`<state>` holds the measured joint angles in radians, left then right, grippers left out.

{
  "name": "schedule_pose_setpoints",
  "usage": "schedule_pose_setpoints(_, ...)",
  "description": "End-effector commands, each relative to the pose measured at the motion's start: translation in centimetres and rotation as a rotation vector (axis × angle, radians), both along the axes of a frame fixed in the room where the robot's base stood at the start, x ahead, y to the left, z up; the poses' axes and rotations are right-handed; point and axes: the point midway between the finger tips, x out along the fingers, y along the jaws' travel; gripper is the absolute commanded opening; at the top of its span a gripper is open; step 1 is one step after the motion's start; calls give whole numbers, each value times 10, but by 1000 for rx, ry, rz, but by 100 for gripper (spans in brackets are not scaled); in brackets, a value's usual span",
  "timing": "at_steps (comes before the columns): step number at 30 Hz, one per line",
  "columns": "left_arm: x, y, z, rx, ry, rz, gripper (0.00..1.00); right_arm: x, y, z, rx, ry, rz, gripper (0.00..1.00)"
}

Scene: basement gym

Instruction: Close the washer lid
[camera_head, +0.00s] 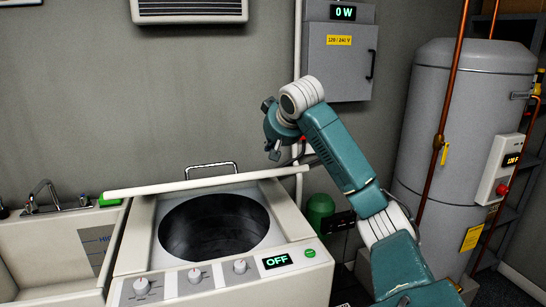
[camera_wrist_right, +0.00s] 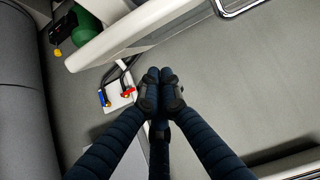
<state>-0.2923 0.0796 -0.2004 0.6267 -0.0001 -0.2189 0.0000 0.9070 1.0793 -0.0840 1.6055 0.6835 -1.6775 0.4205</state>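The white washer (camera_head: 285,280) stands in front of me with its round dark drum opening (camera_head: 213,227) uncovered. Its lid (camera_head: 200,185) is raised and seen nearly edge-on behind the opening, with a metal handle (camera_head: 211,166) above that edge. My right gripper (camera_head: 273,152) hangs above the lid's right end; I cannot tell its exact depth. In the right wrist view its dark fingertips (camera_wrist_right: 163,76) are together with nothing between them. The lid's white edge (camera_wrist_right: 130,35) and handle (camera_wrist_right: 234,10) lie beyond them there, apart in the picture. My left gripper is not in view.
A sink (camera_head: 50,245) adjoins the washer on the left. A grey electrical box (camera_head: 341,60) hangs on the wall behind. A tall water heater (camera_head: 465,130) with copper pipes stands at right. A green canister (camera_head: 319,212) sits beside the washer.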

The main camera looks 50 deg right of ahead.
Motion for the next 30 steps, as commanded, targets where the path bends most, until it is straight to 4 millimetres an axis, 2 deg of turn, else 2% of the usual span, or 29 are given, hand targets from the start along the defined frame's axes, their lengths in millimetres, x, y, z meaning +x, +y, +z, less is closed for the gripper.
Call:
schedule_pose_setpoints(3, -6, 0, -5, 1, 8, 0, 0, -9, 5, -15, -4, 3, 2, 0)
schedule_pose_setpoints(9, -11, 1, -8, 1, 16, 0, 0, -15, 9, -28, -2, 0, 2, 0)
schedule_pose_setpoints(24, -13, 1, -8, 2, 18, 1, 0, -17, 11, -31, -2, -1, 2, 0)
schedule_pose_setpoints(30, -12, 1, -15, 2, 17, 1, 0, -16, 10, -38, -6, -8, 2, 0)
